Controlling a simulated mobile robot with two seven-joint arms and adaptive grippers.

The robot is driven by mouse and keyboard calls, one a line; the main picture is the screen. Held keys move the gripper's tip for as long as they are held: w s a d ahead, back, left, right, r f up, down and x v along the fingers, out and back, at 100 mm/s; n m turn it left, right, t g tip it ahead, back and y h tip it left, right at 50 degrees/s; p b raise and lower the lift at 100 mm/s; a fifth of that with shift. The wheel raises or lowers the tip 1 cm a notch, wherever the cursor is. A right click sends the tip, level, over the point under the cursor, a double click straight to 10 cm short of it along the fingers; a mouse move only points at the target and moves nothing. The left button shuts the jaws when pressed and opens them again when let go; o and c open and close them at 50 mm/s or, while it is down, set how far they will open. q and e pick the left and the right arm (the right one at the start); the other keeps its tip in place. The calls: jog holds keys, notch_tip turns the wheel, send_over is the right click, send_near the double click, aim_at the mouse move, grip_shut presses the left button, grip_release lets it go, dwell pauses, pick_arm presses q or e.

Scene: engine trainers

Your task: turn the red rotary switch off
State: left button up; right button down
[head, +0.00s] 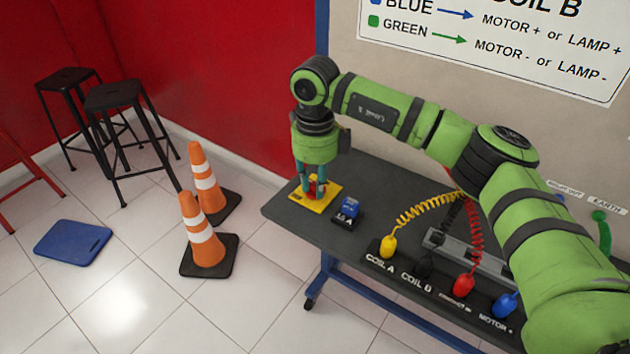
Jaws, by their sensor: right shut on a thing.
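The red rotary switch (313,186) sits on a yellow plate (325,199) at the left end of the dark bench. My right gripper (313,191) points straight down over the plate, with its fingers on both sides of the red switch and shut on it. The fingers and the gripper body hide much of the switch, so its turned position cannot be made out. My left gripper does not show.
A blue switch block (348,209) stands close right of the yellow plate. Yellow (389,246), red (463,285) and blue (504,304) plugs line the bench (290,216) front, with coiled cables. Traffic cones (205,237) and stools (115,96) stand on the floor left.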

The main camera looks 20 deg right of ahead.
aim_at(315, 186)
jog(key=c, duration=1)
grip_release()
jog(key=shift+c, duration=0.2)
jog(key=shift+r, duration=0.1)
notch_tip(315, 186, up, 12)
jog(key=shift+s, duration=0.1)
